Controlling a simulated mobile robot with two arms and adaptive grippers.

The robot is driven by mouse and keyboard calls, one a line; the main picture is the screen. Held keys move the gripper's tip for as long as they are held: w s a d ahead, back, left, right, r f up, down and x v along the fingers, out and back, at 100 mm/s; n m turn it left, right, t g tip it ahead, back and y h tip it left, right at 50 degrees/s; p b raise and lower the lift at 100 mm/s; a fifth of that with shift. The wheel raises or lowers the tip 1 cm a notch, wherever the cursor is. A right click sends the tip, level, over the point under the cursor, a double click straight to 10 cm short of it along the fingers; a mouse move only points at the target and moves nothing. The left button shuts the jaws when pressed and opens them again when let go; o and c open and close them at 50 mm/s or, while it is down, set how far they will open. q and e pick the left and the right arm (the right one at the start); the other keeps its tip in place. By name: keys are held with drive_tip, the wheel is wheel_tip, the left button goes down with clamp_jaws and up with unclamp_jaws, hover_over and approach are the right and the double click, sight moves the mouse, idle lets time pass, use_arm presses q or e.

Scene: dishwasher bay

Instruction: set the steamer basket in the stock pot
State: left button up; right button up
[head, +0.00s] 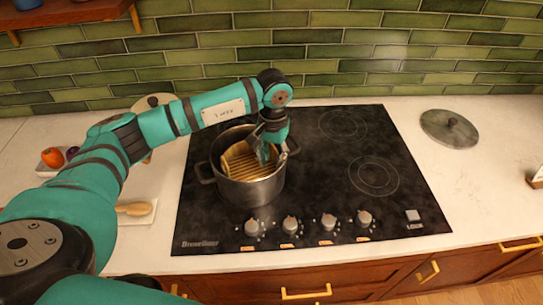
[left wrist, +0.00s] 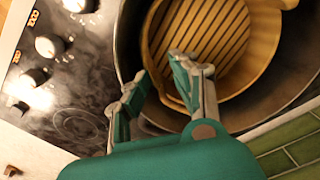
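The stock pot (head: 252,192) is a grey metal pot with side handles on the left part of the black cooktop. The tan steamer basket (head: 240,162), with a slatted base, is inside the pot's mouth. It also shows in the left wrist view (left wrist: 205,35), with the dark pot interior around part of it. I cannot tell whether it rests on the pot's bottom. My left gripper (head: 266,158) reaches down into the pot. In the left wrist view its fingers (left wrist: 160,68) are apart, one on each side of the basket's near wall. My right gripper is out of view.
A round lid (head: 449,128) lies on the counter right of the cooktop. A tray with produce (head: 52,158) and a board with a wooden-handled tool (head: 133,209) are on the left counter. Knobs line the cooktop's front. The right burners are clear.

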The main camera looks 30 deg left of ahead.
use_arm(q)
drive_tip(key=shift+d+r, duration=0.1)
drive_tip(key=shift+r+p, duration=0.6)
drive_tip(key=shift+p, duration=0.2)
wheel_tip(320, 180, up, 12)
drive_tip(key=b, duration=0.5)
